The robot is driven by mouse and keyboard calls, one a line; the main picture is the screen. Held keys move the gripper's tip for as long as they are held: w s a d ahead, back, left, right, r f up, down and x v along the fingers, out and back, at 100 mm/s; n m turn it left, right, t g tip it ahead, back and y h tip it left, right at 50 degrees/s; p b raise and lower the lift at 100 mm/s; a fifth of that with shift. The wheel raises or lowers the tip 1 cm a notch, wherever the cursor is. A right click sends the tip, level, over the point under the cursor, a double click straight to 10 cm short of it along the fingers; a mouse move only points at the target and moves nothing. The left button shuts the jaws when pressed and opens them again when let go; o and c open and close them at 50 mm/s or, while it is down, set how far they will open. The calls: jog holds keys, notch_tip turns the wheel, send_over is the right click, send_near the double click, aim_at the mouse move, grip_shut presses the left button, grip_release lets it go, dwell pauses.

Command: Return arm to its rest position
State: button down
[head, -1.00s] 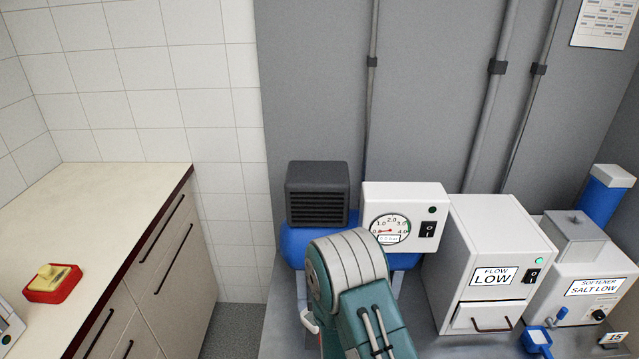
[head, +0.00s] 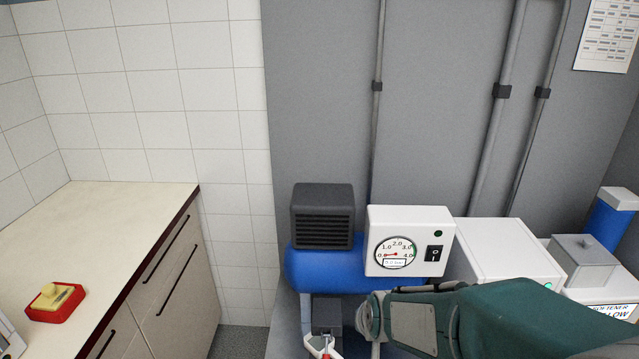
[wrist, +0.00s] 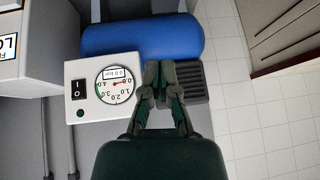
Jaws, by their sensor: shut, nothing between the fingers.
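My arm (head: 540,318) stretches across the lower right of the head view, in front of the lower parts of the white machines. In the wrist view my gripper (wrist: 159,72) is shut and empty, its two dark fingers close together. The fingertips appear over the edge between the blue tank (wrist: 140,38) and the dark ribbed block (wrist: 195,82). I cannot tell whether they touch anything. The white gauge box (wrist: 80,108) is left of the fingers in the wrist view; its display reads about 0.0 bar. My fingers cannot be made out surely in the head view.
The compressor's black motor block (head: 322,218) stands beside the gauge box (head: 410,241). The white cabinet (head: 505,252) and the softener (head: 583,262) are at the right, partly behind my arm. A beige counter (head: 90,235) at the left holds a red-and-yellow item (head: 56,301).

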jog(key=s+d+r, duration=0.3)
jog(key=s+r, duration=0.3)
jog(key=s, duration=0.3)
jog(key=s+d+r+g+h, duration=0.1)
jog(key=s+d+r, duration=0.2)
jog(key=s+r, duration=0.4)
jog(key=shift+s+d, duration=0.35)
jog(key=shift+s, duration=0.85)
